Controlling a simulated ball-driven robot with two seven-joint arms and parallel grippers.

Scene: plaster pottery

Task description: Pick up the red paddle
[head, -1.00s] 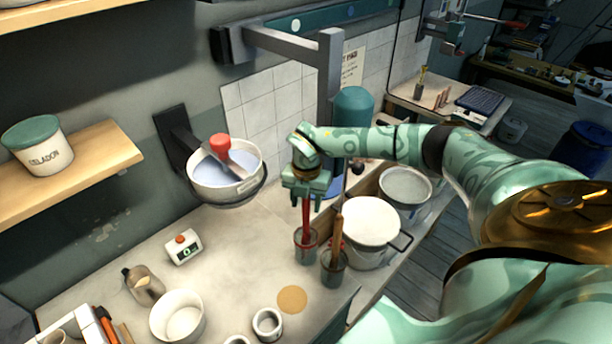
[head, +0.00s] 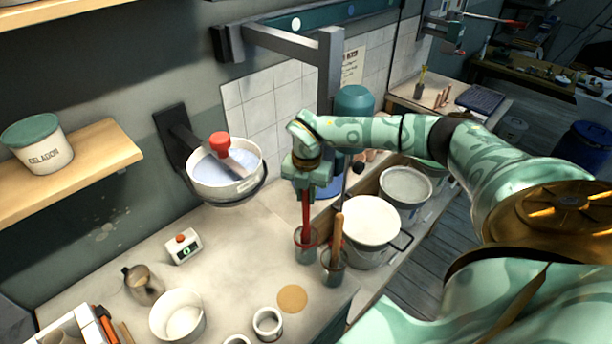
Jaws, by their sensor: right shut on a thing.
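The red paddle (head: 306,219) stands upright in a small glass-like cup (head: 305,252) on the counter, its lower end inside the cup. My right gripper (head: 306,192) points down from above and is shut on the top of the paddle's red handle. The fingers hide the handle's upper end. A second cup (head: 334,265) with a wooden-handled tool (head: 338,235) stands close by on the right. My left gripper is not in view.
A white bucket (head: 370,222) with a side handle stands just right of the cups. A timer (head: 182,246), a pitcher (head: 143,284) and a white bowl (head: 178,314) sit on the counter. The counter between is clear.

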